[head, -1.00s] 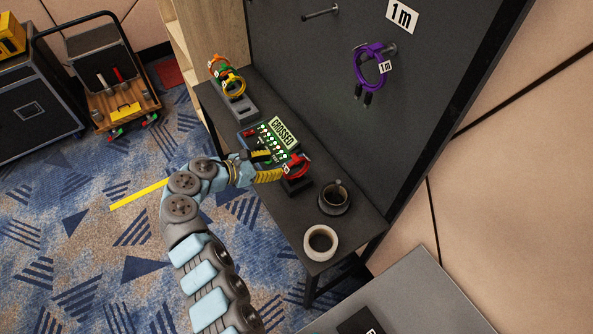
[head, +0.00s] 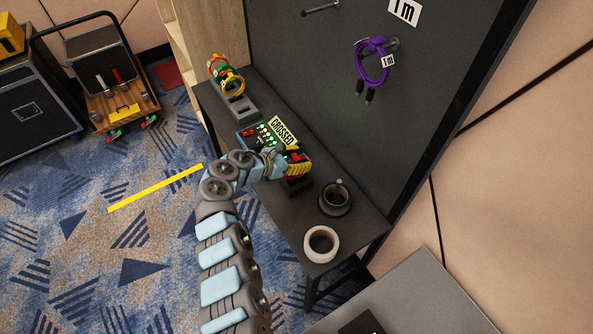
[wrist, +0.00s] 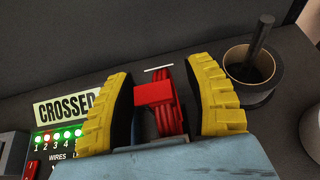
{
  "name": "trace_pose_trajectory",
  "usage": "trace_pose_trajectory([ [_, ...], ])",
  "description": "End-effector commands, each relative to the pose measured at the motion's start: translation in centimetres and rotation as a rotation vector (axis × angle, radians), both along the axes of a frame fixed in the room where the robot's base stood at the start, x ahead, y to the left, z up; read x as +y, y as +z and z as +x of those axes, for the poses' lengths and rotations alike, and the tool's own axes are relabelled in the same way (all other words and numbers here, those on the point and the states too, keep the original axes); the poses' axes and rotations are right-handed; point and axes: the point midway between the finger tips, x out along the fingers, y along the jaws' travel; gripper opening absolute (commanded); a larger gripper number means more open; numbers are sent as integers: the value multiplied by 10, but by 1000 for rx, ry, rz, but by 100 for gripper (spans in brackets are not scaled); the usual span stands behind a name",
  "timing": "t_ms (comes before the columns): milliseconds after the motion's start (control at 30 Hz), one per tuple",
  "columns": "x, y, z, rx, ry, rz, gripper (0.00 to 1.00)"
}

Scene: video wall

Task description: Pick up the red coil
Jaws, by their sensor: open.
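The red coil (wrist: 167,117) stands on the bench, between my gripper's two fingers in the wrist view. My gripper (wrist: 168,100) has yellow ribbed fingers, which are apart with one on each side of the coil. A gap shows between the coil and each finger. In the head view my gripper (head: 297,165) covers most of the coil, with only a little red showing there. The lower part of the coil is hidden by my gripper body in the wrist view.
A cable tester (head: 262,134) with a CROSSED sign (head: 283,130) stands beside my gripper. A black cup (head: 335,196) and a white tape roll (head: 321,244) are on the bench's near end. Orange and yellow coils (head: 230,82) sit at the far end. A purple coil (head: 373,62) hangs on the wall board.

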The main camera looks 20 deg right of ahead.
Motion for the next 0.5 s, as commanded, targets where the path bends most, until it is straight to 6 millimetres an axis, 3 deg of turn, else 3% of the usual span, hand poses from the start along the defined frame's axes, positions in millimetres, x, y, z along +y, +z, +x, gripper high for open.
trace_pose_trajectory([
  [133,-11,-8,2,1,0,2,52],
  [367,-12,-7,2,0,2,1,52],
  [500,-12,-7,2,1,1,1,15],
])
